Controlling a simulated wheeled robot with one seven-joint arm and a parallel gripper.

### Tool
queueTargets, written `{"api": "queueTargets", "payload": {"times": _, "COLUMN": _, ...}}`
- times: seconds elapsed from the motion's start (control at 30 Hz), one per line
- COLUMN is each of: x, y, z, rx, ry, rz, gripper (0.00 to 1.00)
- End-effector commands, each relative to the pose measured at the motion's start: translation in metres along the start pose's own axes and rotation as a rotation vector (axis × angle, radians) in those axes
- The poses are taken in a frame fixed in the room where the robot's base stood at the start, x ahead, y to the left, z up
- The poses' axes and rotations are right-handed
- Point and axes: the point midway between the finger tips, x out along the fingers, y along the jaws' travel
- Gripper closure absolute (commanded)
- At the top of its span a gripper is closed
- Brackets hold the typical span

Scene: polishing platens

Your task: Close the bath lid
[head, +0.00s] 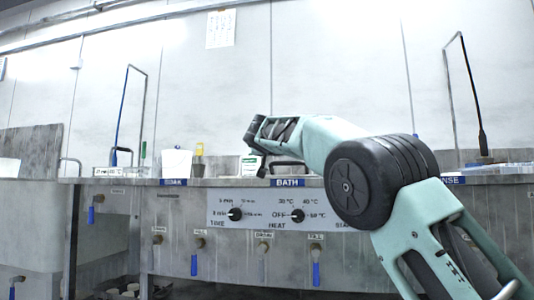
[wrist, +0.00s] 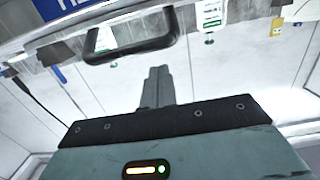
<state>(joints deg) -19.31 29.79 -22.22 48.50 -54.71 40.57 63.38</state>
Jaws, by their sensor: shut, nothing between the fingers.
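The bath's place on the counter is marked by a blue BATH label (head: 291,183), and part of a blue label (wrist: 62,8) shows at the top left of the wrist view. A dark looped handle (head: 290,163) rises just behind the label. The handle (wrist: 130,46) also shows as a black bar near the top of the wrist view. My gripper's fingers (wrist: 158,82) are together and empty, with their tips just below the handle in that picture; I see no clear contact. In the head view my arm hides part of the bath area, and the lid's angle cannot be told.
A control panel (head: 270,212) with two knobs is on the counter front, above several blue-handled valves. A white container (head: 177,162) stands left on the counter. Thin hose stands (head: 124,105) rise at left and right. The wall behind is white.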

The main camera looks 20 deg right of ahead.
Motion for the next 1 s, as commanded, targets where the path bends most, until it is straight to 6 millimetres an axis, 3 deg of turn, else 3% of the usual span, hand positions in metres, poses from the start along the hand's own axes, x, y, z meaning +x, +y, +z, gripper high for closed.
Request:
{"api": "queueTargets", "payload": {"times": 0.03, "x": -0.002, "y": 0.004, "z": -0.019, "rx": 0.005, "ry": 0.008, "rz": -0.001, "gripper": 1.00}}
{"api": "queueTargets", "payload": {"times": 0.07, "x": -0.003, "y": 0.006, "z": -0.025, "rx": 0.006, "ry": 0.011, "rz": -0.001, "gripper": 1.00}}
{"api": "queueTargets", "payload": {"times": 0.1, "x": -0.010, "y": 0.003, "z": -0.009, "rx": 0.004, "ry": 0.008, "rz": -0.005, "gripper": 1.00}}
{"api": "queueTargets", "payload": {"times": 0.6, "x": -0.078, "y": 0.004, "z": 0.034, "rx": 0.006, "ry": 0.013, "rz": -0.008, "gripper": 1.00}}
{"api": "queueTargets", "payload": {"times": 1.0, "x": -0.086, "y": 0.004, "z": 0.039, "rx": 0.005, "ry": 0.012, "rz": -0.007, "gripper": 1.00}}
